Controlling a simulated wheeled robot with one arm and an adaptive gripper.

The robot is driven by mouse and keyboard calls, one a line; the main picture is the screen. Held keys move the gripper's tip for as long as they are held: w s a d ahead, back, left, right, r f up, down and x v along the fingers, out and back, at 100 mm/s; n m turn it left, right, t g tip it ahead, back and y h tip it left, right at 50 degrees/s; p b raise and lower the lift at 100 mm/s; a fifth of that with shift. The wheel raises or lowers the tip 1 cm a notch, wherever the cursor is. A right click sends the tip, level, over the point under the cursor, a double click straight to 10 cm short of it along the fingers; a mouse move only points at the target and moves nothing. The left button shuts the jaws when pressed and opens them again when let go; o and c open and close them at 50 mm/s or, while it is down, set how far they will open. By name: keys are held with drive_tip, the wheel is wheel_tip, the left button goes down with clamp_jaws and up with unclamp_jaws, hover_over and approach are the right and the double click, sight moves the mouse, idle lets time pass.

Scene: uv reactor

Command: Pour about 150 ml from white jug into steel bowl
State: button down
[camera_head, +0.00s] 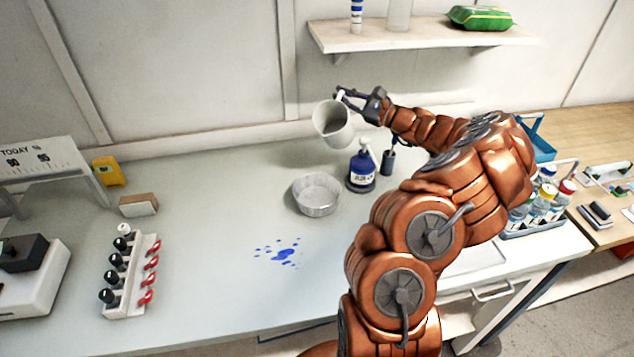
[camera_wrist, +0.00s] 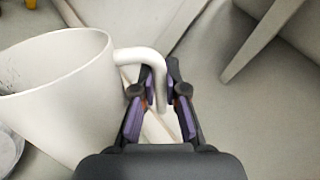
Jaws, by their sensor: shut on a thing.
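The white jug (camera_head: 336,126) is held in the air above the back of the bench, tilted so its mouth faces toward the lower left. My gripper (camera_head: 343,94) is shut on the jug's handle. In the wrist view my gripper (camera_wrist: 153,92) has its purple pads around the handle, and the white jug (camera_wrist: 75,90) fills the left side. The steel bowl (camera_head: 316,208) stands on the bench below and a little left of the jug. No stream shows between them. A sliver of the bowl (camera_wrist: 8,150) shows at the wrist view's left edge. The liquid level inside the jug is unclear.
A blue labelled pump bottle (camera_head: 360,172) stands close right of the bowl, with a small dark bottle (camera_head: 388,158) behind it. Blue spots (camera_head: 280,252) mark the bench in front. A pipette rack (camera_head: 130,275) stands left. A wall shelf (camera_head: 420,36) hangs above my gripper.

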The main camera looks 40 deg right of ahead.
drive_tip(key=shift+w+d+r+m+p, duration=0.5)
drive_tip(key=shift+d+m+p, duration=0.25)
drive_tip(key=shift+p, duration=0.75)
drive_tip(key=shift+w+d+f+m+h+p, duration=0.25)
drive_tip(key=shift+f+m+h+p, duration=0.1)
drive_tip(key=shift+m+h+p, duration=0.15)
drive_tip(key=shift+w+d+f+m+g, duration=0.15)
drive_tip(key=shift+w+d+f+m, duration=0.25)
drive_tip(key=shift+m, duration=0.4)
drive_tip(key=shift+w+d+f+m+g, duration=0.15)
drive_tip(key=shift+w+d+m, duration=0.1)
drive_tip(key=shift+d+m, duration=0.45)
drive_tip(key=shift+w+d+f+m+g, duration=0.1)
drive_tip(key=shift+w+d+f+m, duration=0.2)
drive_tip(key=shift+m, duration=0.65)
